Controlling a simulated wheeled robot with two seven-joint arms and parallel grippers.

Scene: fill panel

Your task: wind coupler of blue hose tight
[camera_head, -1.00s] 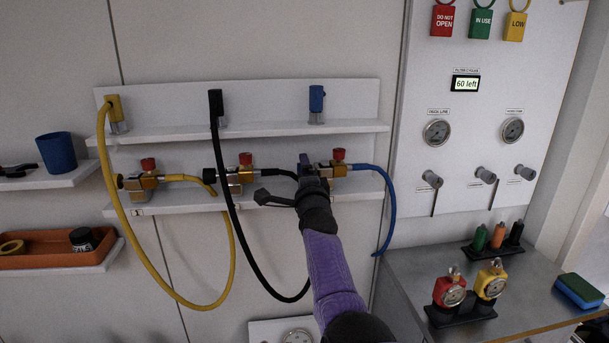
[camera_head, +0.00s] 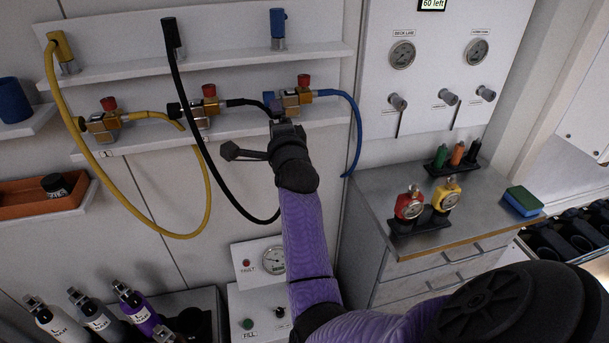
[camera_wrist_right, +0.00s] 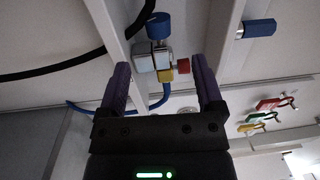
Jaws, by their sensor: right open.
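The blue hose (camera_head: 356,125) hangs in an arc from the right end of a brass valve (camera_head: 291,100) with a red knob (camera_head: 303,80) on the lower shelf. Its blue coupler (camera_head: 269,100) is at the valve's left end, partly hidden by my gripper. My right gripper (camera_head: 283,118) is open in front of the valve. In the right wrist view, the open fingers (camera_wrist_right: 161,66) frame the silver block (camera_wrist_right: 152,58); the blue coupler (camera_wrist_right: 159,25) lies past the fingertips. I cannot tell whether the fingers straddle any part. My left gripper is out of view.
A black hose (camera_head: 195,130) and a yellow hose (camera_head: 207,190) hang left of my arm. A blue plug (camera_head: 278,28) stands on the upper shelf (camera_head: 215,72). A metal counter (camera_head: 385,212) with red and yellow gauges is at the right. Bottles (camera_head: 92,312) stand at lower left.

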